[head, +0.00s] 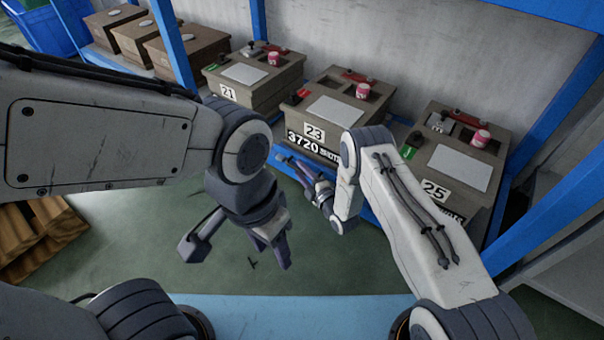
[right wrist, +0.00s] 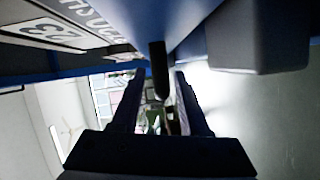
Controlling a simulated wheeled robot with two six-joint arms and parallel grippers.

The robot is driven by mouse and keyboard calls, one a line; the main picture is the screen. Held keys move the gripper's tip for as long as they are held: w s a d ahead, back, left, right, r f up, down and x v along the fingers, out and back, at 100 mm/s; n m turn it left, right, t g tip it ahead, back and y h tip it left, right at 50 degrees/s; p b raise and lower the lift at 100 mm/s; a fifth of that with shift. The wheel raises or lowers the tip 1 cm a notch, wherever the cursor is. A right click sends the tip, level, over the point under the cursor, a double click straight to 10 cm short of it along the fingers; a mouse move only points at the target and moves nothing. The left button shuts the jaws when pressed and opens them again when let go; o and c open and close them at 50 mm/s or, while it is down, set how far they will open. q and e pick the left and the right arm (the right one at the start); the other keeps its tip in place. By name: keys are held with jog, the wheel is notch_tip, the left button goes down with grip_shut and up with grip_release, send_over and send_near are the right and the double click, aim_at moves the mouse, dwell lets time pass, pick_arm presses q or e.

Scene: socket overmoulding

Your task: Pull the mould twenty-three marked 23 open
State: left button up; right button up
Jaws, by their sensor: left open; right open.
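Mould 23 (head: 332,112) is a brown box with a white 23 plate and a 3720 label on its front, the middle of three on the blue rack. Its label shows upside down in the right wrist view (right wrist: 48,33). My right gripper (head: 284,161) is just in front of and below that label. In the right wrist view its open fingers (right wrist: 155,95) stand either side of a dark upright bar (right wrist: 158,70), with gaps showing; whether they touch it I cannot tell. My left gripper (head: 236,252) hangs open and empty over the green floor, lower and nearer.
Mould 21 (head: 246,77) stands left of mould 23, and mould 25 (head: 462,160) right. Blue rack posts (head: 174,45) rise at the left and right. Plain brown boxes (head: 150,42) stand farther left. Wooden pallets (head: 40,235) lie at lower left. The floor in front is clear.

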grip_shut()
jog(key=shift+s+d, duration=0.1)
dwell(1.2)
